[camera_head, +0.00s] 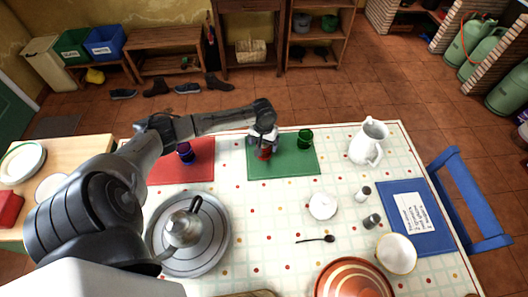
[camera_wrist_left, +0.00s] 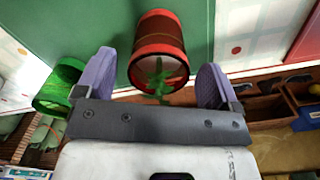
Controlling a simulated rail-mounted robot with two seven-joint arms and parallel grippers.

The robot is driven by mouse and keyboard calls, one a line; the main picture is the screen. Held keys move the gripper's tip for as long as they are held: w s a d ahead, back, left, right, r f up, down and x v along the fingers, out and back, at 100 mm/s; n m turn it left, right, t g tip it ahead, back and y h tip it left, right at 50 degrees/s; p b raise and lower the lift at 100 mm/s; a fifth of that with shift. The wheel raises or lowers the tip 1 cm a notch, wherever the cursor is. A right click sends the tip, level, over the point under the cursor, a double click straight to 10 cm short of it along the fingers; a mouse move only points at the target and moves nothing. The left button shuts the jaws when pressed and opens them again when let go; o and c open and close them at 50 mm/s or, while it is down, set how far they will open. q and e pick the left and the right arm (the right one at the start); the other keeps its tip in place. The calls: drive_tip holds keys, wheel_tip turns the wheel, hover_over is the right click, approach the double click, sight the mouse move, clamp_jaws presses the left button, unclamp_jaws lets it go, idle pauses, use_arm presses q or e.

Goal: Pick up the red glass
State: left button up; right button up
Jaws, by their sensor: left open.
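The red glass (camera_head: 265,154) stands on the green placemat (camera_head: 290,167) in the head view, partly hidden by my left gripper (camera_head: 262,143). In the left wrist view the red glass (camera_wrist_left: 160,50) shows large, with a green plant pattern, beyond and between the two fingers of my left gripper (camera_wrist_left: 160,85). The fingers are apart, and I see no contact with the glass. The green glass (camera_head: 305,139) is to its right on the same placemat and shows at the left of the wrist view (camera_wrist_left: 58,88). My right gripper is not in view.
A blue glass (camera_head: 185,153) stands on the red placemat (camera_head: 205,170) to the left. A white jug (camera_head: 369,142) is to the right. A metal teapot (camera_head: 182,229) on a round tray (camera_head: 160,262) and a striped bowl (camera_head: 352,280) are at the front.

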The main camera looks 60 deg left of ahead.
use_arm(q)
drive_tip(key=shift+f, duration=0.75)
drive_tip(key=c, duration=1)
drive_tip(key=shift+c, duration=0.4)
drive_tip(key=shift+r, duration=0.15)
